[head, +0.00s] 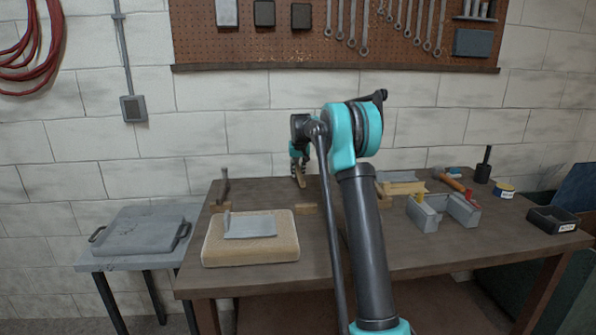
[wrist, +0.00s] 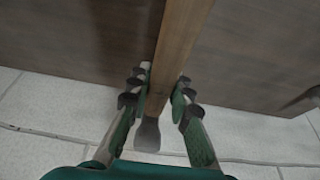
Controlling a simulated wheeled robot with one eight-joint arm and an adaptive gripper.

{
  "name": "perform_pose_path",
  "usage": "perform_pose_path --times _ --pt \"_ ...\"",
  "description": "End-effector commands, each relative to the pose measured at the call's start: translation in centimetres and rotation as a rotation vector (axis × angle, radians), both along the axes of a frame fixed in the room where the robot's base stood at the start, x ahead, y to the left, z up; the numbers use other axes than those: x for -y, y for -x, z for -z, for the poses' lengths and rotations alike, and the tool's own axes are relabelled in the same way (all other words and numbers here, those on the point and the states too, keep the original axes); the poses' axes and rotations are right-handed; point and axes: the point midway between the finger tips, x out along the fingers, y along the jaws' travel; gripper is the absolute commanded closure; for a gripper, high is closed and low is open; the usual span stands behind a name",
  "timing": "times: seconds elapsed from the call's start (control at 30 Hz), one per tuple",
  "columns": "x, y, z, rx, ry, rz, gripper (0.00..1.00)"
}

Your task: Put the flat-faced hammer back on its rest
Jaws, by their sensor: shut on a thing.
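My gripper (head: 298,172) is above the back of the bench, left of my arm. It is shut on a wooden-handled tool, taken to be the flat-faced hammer. The tool's long tan handle (wrist: 178,50) runs between the fingers (wrist: 158,92) in the wrist view, with a grey end (wrist: 147,135) close to the palm. The head view shows only a short tan part of it below the fingers. A small wooden block (head: 306,209) lies on the bench below and may be part of the rest; I cannot tell. Another wooden block (head: 219,208) is at the left, by an upright grey piece.
A padded tan block (head: 250,252) with a grey metal plate (head: 250,228) sits front left on the bench (head: 320,270). Another hammer (head: 454,182), a grey vise-like fixture (head: 427,215) and a black tray (head: 553,220) are at the right. A pegboard (head: 290,45) hangs behind.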

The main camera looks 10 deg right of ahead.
Motion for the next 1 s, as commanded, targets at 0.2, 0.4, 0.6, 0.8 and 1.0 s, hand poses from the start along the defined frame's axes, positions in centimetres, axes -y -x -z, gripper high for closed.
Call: perform_pose_path --times 0.2,0.4,0.6,0.8,1.0 --pt "0.0 0.0 0.0 0.0 0.0 0.0 1.0" --pt "0.0 0.0 0.1 0.0 0.0 0.0 1.0" --pt "0.0 0.0 0.5 0.0 0.0 0.0 1.0" --pt "0.0 0.0 0.8 0.0 0.0 0.0 1.0" --pt "0.0 0.0 1.2 0.0 0.0 0.0 1.0"
